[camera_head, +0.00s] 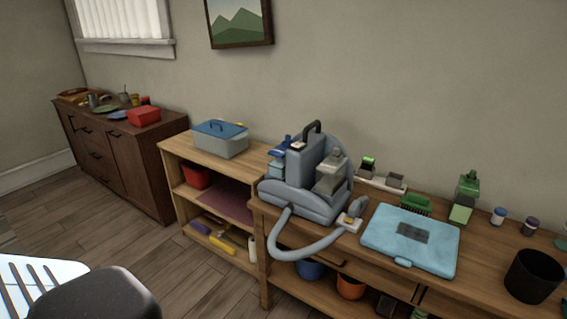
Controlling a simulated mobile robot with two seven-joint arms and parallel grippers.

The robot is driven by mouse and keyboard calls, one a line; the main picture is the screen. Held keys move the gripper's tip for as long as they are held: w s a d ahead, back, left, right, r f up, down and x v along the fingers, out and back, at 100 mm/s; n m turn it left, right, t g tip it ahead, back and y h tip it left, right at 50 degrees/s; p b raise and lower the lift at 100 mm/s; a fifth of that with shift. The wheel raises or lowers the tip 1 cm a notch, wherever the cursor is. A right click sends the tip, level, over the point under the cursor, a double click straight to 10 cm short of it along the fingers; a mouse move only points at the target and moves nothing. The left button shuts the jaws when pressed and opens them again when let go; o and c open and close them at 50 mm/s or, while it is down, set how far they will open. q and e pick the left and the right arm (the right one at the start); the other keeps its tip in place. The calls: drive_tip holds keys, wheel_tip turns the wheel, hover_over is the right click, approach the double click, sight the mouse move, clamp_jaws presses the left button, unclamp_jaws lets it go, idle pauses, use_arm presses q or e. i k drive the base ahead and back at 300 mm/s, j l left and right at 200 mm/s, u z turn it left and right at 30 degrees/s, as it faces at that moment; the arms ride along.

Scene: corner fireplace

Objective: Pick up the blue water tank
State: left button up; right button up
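A grey-blue cleaning machine (305,200) with a dark top handle and a grey hose (300,253) stands on the wooden workbench. At its left side is a small light-blue tank (277,168) with a darker blue top, partly hidden by the machine body; it looks like the blue water tank. A grey, see-through tank (331,176) sits at the machine's right side. The hose loops over the bench's front edge to a nozzle (350,221) on the bench top. Neither of my grippers is in view.
A light-blue flat case (410,240), green brush (415,205), green bottle (464,198) and black bin (532,276) stand on the bench to the right. A blue-lidded box (221,138) is on the lower shelf unit at left. Open floor lies in front of the shelves.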

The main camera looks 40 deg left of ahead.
sight(276, 157)
drive_tip(key=i+j+z, duration=0.2)
drive_tip(key=j, duration=0.7)
drive_tip(key=j+z, duration=0.15)
drive_tip(key=j, duration=0.75)
